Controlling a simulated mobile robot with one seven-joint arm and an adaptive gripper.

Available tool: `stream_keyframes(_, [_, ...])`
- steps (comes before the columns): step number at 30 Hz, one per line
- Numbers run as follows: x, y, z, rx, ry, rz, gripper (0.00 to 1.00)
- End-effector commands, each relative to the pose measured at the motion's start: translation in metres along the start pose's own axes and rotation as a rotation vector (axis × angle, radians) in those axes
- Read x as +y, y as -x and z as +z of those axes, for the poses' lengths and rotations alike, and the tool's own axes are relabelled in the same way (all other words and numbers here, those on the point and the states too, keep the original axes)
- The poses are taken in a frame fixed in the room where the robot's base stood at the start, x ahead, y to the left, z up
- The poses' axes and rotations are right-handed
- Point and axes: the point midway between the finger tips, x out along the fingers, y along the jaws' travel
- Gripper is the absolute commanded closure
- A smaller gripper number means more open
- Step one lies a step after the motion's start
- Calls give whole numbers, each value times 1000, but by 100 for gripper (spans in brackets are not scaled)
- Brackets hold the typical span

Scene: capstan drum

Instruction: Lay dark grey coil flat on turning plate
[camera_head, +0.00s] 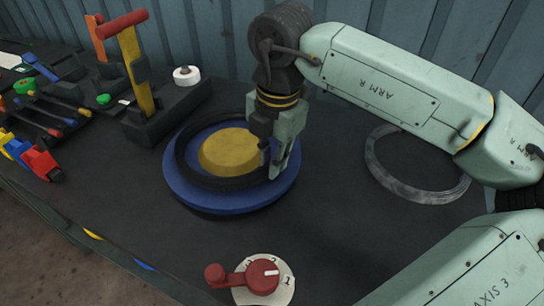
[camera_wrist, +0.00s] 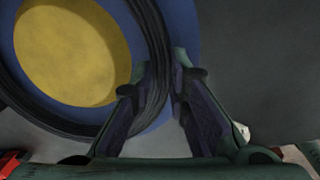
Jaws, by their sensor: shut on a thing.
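The dark grey coil (camera_head: 190,172) is a thin ring around the yellow hub (camera_head: 228,151) of the blue turning plate (camera_head: 231,204). It looks about level, but I cannot tell whether it touches the plate all round. My gripper (camera_head: 276,174) points down at the plate's right side, shut on the coil's right edge. In the wrist view the coil (camera_wrist: 150,22) runs between the fingertips (camera_wrist: 165,72), with the hub (camera_wrist: 70,50) to its left. The fingers hide part of the coil's right side.
A light grey coil (camera_head: 417,194) lies on the dark bench at right. A red-handled numbered dial (camera_head: 263,277) stands in front.

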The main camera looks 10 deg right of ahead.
Motion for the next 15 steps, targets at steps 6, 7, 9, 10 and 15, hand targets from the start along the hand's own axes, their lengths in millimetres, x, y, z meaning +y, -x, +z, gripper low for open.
stream_keyframes(6, [0, -4, 0, -1, -1, 5, 100])
stream_keyframes(7, [0, -4, 0, -1, -1, 5, 100])
stream_keyframes(9, [0, -5, 0, -1, -1, 5, 100])
stream_keyframes(10, [0, -6, 0, -1, -1, 5, 100])
stream_keyframes(15, [0, -9, 0, -1, -1, 4, 100])
